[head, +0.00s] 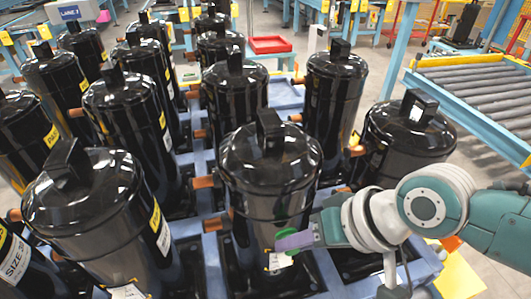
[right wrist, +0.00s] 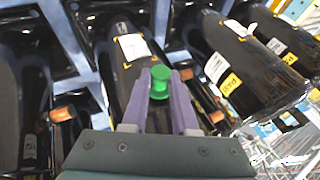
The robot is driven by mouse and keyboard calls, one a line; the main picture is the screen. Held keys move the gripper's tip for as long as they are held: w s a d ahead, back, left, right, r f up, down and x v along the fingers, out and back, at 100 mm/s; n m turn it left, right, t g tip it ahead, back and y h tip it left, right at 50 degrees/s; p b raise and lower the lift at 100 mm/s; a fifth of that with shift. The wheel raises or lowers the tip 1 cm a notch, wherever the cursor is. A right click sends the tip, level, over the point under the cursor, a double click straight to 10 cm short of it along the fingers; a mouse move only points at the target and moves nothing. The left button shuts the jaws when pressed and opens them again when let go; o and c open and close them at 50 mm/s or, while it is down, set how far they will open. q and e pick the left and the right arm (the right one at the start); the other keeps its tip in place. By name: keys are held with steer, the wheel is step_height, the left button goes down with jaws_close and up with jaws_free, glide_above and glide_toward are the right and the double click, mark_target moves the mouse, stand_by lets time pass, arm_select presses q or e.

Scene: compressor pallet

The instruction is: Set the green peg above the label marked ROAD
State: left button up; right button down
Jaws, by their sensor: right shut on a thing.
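The green peg (right wrist: 160,82) is between the purple fingers of my right gripper (right wrist: 161,98) in the right wrist view. In the head view part of the green peg (head: 292,232) shows behind a finger of my right gripper (head: 296,241), close to the front of the middle black compressor (head: 268,185). A white label (head: 281,261) sits low on that compressor, just below the gripper. A white label also shows in the right wrist view (right wrist: 133,46); its writing is too small to read. I cannot tell whether the peg touches the compressor. My left gripper is out of view.
Several black compressors with copper stubs stand close together on a blue pallet (head: 212,262). One compressor (head: 403,140) stands right beside my right arm. A roller conveyor (head: 478,88) is at the right, and a red tray (head: 270,45) is at the back.

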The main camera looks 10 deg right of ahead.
steer(key=shift+w+b, duration=0.3)
steer(key=shift+w, duration=0.25)
stand_by(0.4)
steer(key=c, duration=0.6)
jaws_free()
